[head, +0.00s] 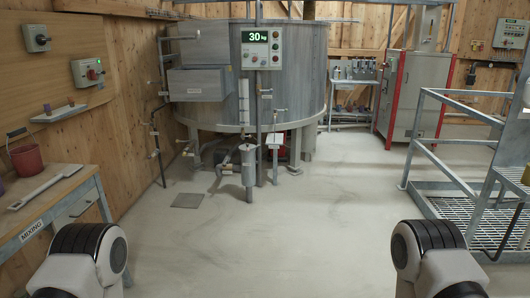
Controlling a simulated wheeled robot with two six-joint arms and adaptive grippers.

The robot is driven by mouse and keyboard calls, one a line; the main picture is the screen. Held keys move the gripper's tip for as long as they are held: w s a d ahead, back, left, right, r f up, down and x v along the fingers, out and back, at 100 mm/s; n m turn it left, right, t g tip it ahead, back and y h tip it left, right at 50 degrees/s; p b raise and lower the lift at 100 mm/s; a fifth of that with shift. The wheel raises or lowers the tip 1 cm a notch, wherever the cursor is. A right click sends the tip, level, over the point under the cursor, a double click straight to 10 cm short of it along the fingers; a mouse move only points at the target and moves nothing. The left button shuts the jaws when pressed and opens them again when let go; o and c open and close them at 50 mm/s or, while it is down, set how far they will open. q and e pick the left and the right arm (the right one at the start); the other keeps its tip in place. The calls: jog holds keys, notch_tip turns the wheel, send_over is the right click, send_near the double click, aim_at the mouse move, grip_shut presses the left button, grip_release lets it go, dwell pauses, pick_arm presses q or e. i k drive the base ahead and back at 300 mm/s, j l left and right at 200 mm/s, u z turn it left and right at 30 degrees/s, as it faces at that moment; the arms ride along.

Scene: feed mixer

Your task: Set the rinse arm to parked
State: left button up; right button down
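The feed mixer is a large round grey tank (290,95) on legs at the back middle. Its display (255,36) reads 30 kg above a small button panel (262,56). Pipes, a filter-like cylinder (248,168) and small valves with orange-tipped handles stand at its front. I cannot tell which part is the rinse arm, or its position; no label for it is readable. Rounded dark-and-white parts of my two arms show at the bottom left and bottom right. Neither gripper is in view.
A wooden bench marked MIXING (60,210) stands at the left, with a red bucket (25,158) and a long pale paddle (46,186). Switch boxes (88,71) hang on the left wall. Metal railings and a grating step (470,205) stand right. The middle floor is clear.

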aim_at(159, 39)
jog(key=i+z, duration=0.2)
jog(key=i, duration=2.65)
jog(key=i+l+u, duration=0.1)
jog(key=i+u, duration=0.25)
jog(key=i, duration=0.15)
jog(key=i+l+u, duration=0.3)
jog(key=i, duration=0.15)
jog(key=i+l+u, duration=1)
jog(key=i+l, duration=0.15)
jog(key=l, duration=0.15)
jog(key=i+l+u, duration=0.35)
jog(key=l, duration=0.25)
jog(key=i+l+u, duration=0.1)
jog(key=l+u, duration=0.25)
jog(key=l, duration=0.25)
